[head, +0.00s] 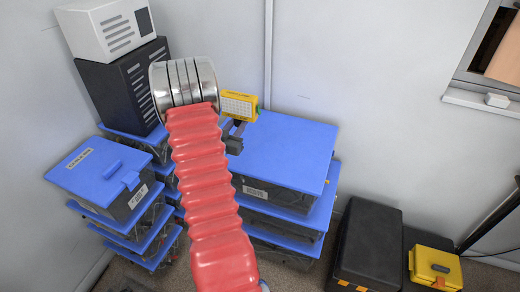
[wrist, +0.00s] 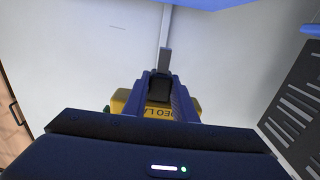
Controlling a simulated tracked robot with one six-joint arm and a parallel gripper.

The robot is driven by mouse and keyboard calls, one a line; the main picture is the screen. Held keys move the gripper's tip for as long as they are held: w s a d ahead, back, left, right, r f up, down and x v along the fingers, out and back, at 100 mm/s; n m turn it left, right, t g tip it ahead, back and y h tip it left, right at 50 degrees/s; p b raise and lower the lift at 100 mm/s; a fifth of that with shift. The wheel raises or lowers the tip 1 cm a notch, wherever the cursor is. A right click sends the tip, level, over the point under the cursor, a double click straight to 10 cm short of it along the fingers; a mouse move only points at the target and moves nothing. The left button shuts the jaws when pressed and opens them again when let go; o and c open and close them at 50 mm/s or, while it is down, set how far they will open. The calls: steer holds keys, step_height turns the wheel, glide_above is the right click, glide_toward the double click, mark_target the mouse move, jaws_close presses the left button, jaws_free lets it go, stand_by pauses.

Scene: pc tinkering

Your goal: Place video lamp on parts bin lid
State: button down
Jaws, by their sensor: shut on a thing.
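The yellow video lamp (head: 238,105) has a pale gridded front panel. It is at the back left edge of the large blue parts bin lid (head: 290,150) on the middle stack; whether it touches the lid is unclear. My gripper (head: 235,138) is shut on the lamp, its dark fingers partly hidden by my red arm. In the wrist view, my gripper's fingers (wrist: 160,88) stand in front of the yellow lamp (wrist: 187,114), whose lettering is partly covered by the gripper.
A left bin stack has another blue lid (head: 90,175). Behind it a white vented box (head: 105,30) sits on a black slotted case (head: 125,85). A black case (head: 370,240) and a yellow box (head: 435,267) stand at right. Most of the middle lid is clear.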

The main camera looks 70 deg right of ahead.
steer(key=shift+f, duration=2.8)
steer(key=shift+f, duration=0.1)
steer(key=shift+f, duration=1.95)
steer(key=c, duration=1.4)
jaws_free()
steer(key=shift+f, duration=0.15)
steer(key=shift+c, duration=0.2)
steer(key=w+a, duration=0.1)
steer(key=a, duration=1.1)
steer(key=shift+w, duration=0.1)
